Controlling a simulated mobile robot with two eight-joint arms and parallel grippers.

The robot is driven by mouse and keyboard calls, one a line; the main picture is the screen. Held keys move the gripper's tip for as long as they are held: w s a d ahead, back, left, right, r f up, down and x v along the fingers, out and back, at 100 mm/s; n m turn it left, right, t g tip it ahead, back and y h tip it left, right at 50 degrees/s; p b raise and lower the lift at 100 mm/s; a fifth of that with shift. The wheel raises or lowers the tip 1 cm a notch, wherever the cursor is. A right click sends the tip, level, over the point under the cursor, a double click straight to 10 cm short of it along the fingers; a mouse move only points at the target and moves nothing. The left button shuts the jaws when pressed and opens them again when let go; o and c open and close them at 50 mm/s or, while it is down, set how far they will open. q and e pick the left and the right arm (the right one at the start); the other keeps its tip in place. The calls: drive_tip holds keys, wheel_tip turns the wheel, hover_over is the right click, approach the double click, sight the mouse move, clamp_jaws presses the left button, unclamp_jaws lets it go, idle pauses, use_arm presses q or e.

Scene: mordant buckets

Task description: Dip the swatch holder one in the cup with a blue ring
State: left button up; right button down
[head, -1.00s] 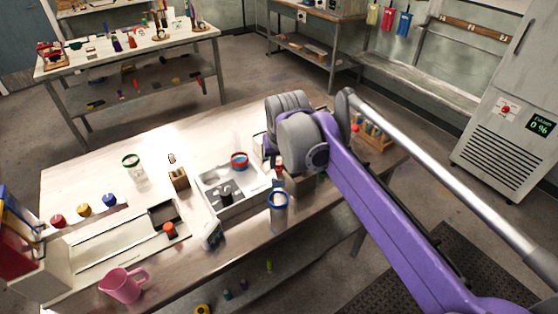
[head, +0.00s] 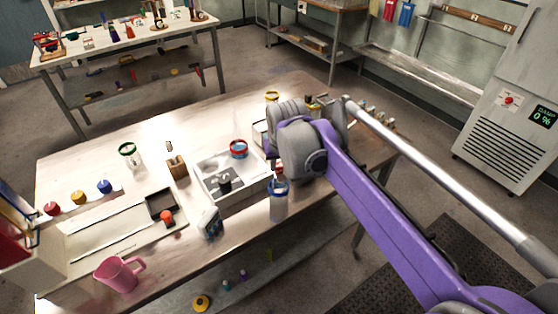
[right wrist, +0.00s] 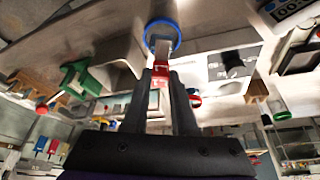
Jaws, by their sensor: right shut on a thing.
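The cup with a blue ring (head: 279,207) stands at the table's front edge, right of a white tray. In the right wrist view its blue ring (right wrist: 149,27) is just beyond my fingertips. My right gripper (right wrist: 161,80) is shut on a red-topped swatch holder (right wrist: 161,72). The holder's pale lower part overlaps the ring opening and seems to reach into the cup; how deep I cannot tell. In the head view the holder's red part (head: 280,170) shows just above the ring, and my arm hides most of the gripper. My left gripper is not in view.
A green-ringed cup (head: 130,160) and a wooden block (head: 177,167) stand further left. A timer-like device (head: 210,223) stands left of the blue-ringed cup. A pink jug (head: 119,275) stands front left.

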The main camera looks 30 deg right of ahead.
sight(279, 174)
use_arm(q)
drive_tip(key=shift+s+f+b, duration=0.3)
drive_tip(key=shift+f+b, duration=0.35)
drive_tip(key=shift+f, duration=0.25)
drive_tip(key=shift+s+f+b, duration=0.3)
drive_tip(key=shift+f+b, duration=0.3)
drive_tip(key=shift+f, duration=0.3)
use_arm(e)
drive_tip(key=shift+f, duration=2.65)
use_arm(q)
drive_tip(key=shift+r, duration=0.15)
use_arm(e)
drive_tip(key=shift+r, duration=0.2)
drive_tip(key=shift+r+p, duration=0.25)
drive_tip(key=shift+p, duration=0.1)
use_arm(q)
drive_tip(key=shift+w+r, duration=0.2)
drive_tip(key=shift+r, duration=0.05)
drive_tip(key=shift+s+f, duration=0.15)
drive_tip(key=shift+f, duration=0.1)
use_arm(e)
drive_tip(key=shift+f, duration=0.4)
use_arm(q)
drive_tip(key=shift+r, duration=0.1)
use_arm(e)
drive_tip(key=shift+r, duration=0.4)
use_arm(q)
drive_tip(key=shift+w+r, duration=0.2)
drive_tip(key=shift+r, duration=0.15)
